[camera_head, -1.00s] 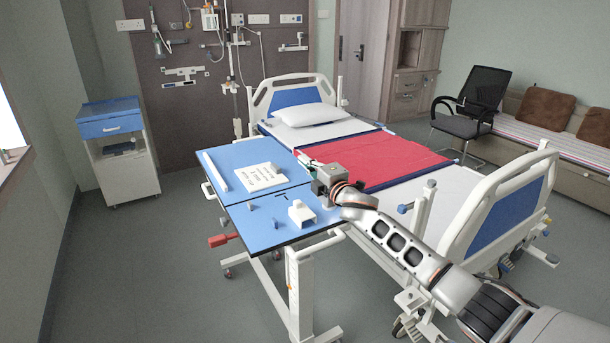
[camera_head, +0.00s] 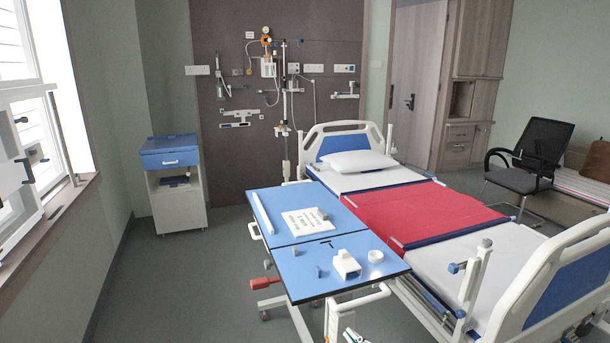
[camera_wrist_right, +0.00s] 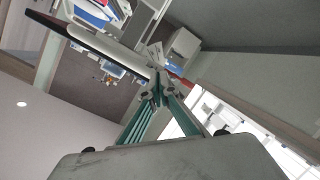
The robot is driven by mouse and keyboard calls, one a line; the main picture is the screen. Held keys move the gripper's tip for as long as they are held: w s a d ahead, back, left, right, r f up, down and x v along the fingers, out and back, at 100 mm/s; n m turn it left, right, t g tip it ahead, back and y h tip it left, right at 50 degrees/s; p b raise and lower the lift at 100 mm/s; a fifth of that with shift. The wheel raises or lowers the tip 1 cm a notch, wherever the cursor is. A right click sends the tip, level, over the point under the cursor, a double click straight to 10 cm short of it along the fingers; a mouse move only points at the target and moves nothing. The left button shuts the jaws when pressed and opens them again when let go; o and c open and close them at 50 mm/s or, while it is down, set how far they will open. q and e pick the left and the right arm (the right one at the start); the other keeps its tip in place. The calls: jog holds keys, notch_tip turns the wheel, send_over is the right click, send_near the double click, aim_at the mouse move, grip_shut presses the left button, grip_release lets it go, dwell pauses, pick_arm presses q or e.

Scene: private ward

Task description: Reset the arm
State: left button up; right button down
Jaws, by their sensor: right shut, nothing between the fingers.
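The rest of my right arm is out of the head view. My left gripper is in neither view.
The blue overbed table (camera_head: 300,272) holds a white box-like piece (camera_head: 347,265), a small round cup (camera_head: 376,256) and a printed sheet (camera_head: 307,222). The bed (camera_head: 375,182) stands behind and right. A bedside cabinet (camera_head: 178,208) stands left; floor between is clear.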

jog(key=s+d+f+m+g+h, duration=0.1)
jog(key=s+d+f+m, duration=0.2)
jog(key=s, duration=0.7)
jog(key=s+d+f+m+g+h, duration=0.1)
jog(key=s+d+f+m, duration=0.2)
jog(key=s+f, duration=0.3)
jog(key=s+d+f+m+g+h, duration=0.1)
jog(key=s+d+f+m, duration=0.1)
jog(key=s, duration=1.2)
notch_tip(320, 180, down, 3)
jog(key=shift+s+d+r+m+g, duration=0.15)
jog(key=shift+s+d+m+g, duration=0.15)
jog(key=shift+d+m, duration=0.15)
